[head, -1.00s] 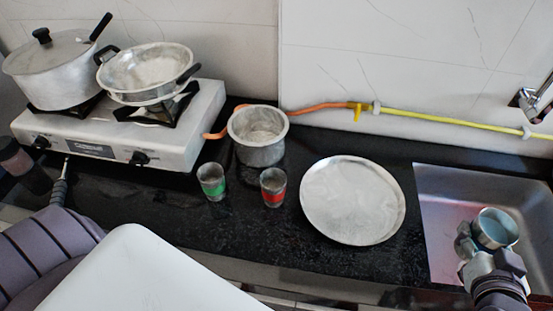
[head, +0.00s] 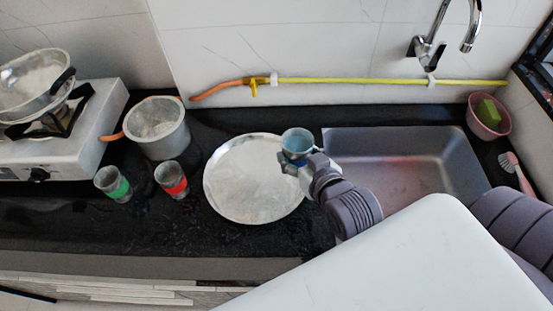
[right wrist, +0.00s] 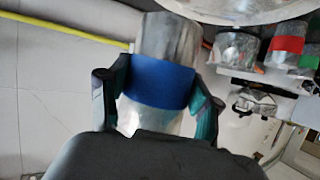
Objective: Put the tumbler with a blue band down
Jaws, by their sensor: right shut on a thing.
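The tumbler with a blue band (head: 297,141) is in my right gripper (head: 294,163), over the right edge of the round metal plate (head: 240,205). In the right wrist view, the two fingers of my right gripper (right wrist: 157,100) close on either side of the tumbler (right wrist: 165,85) at its blue band. In the head view, the band is mostly hidden by the gripper. I cannot tell the exact height above the plate. My left gripper is not in view.
A green-banded tumbler (head: 112,184) and a red-banded tumbler (head: 171,179) stand left of the plate. A metal pot (head: 160,145) stands behind them, beside the stove (head: 108,125). The sink (head: 440,160) lies right of the plate. Black counter (head: 170,225) is bare in front.

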